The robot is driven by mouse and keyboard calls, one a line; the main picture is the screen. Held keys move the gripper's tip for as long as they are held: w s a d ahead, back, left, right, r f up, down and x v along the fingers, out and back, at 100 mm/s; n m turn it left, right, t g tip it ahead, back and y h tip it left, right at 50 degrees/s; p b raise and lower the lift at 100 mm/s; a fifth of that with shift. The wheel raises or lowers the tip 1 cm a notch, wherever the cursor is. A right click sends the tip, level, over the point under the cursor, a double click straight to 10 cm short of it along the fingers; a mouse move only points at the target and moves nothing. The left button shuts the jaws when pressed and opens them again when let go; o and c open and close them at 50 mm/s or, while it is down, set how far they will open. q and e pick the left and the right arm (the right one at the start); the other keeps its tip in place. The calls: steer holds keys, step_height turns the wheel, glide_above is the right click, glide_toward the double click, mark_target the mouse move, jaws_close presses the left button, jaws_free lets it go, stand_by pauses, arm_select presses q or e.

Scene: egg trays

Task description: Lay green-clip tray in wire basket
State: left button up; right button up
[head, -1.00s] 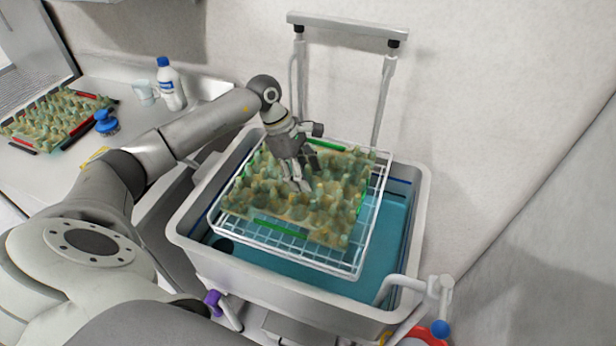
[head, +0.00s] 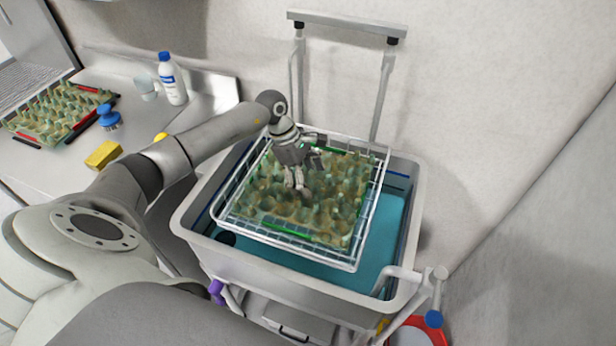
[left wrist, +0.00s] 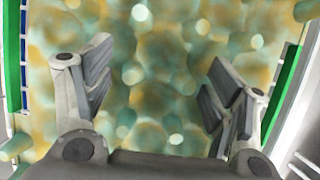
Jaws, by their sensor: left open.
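The green-clip tray (head: 330,205), a mottled tan and green egg tray with green clips on its edges, lies inside the wire basket (head: 300,258). The basket sits in the sink over teal water. My left gripper (head: 297,180) is over the tray's far left part, open and apart from it as far as I can tell. In the left wrist view the open fingers (left wrist: 150,95) frame the blurred cups of the tray (left wrist: 150,50), with a green clip (left wrist: 285,85) at the right and another at the left. My right gripper is not in view.
A red-clip tray (head: 50,112), a blue brush (head: 108,117), a yellow sponge (head: 103,154), a cup (head: 148,88) and a white bottle (head: 172,80) stand on the left counter. A metal frame (head: 345,25) rises behind the sink (head: 270,285).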

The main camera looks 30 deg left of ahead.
arm_select(q)
steer(key=b+v, duration=0.3)
steer(key=v, duration=0.9)
steer(key=shift+b, duration=0.35)
